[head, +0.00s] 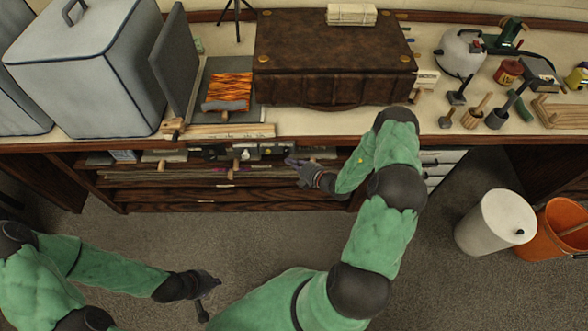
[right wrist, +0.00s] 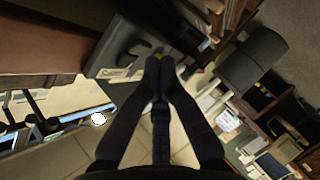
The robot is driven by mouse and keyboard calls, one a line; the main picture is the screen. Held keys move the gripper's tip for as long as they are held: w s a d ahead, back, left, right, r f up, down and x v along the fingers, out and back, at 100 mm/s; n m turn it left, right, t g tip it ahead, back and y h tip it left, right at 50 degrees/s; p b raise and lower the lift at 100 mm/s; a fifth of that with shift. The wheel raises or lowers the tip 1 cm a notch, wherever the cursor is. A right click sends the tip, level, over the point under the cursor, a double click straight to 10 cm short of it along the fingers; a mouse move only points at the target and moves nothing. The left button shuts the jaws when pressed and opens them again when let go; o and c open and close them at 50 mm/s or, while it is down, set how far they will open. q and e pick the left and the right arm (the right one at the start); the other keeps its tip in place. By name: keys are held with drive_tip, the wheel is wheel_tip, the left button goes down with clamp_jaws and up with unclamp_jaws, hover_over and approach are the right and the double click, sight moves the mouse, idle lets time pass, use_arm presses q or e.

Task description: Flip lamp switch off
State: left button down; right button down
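A grey switch box (right wrist: 128,48) fills the upper middle of the right wrist view, with a pale label and a small yellow part at the fingertips. In the head view, small grey boxes (head: 272,149) sit under the table's front edge; I cannot tell which one is the lamp switch. My right gripper (head: 292,161) is just right of these boxes. In the right wrist view its fingertips (right wrist: 160,64) meet at the box's yellow part, with nothing visible between them; contact is unclear. My left gripper (head: 210,296) hangs over the floor, fingers apart and empty. No lamp is clearly visible.
The table (head: 300,122) holds a brown leather case (head: 330,70), a large grey box (head: 85,70), a tray of orange marbling (head: 228,90) and several tools. Shelves (head: 190,195) lie below. A white bin (head: 490,225) and orange bucket (head: 555,235) stand right. Floor front-centre is clear.

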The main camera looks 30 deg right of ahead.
use_arm(q)
drive_tip(key=shift+f, duration=0.1)
use_arm(e)
drive_tip(key=shift+w+d+f, duration=0.1)
drive_tip(key=shift+w+d, duration=0.05)
drive_tip(key=shift+w, duration=0.15)
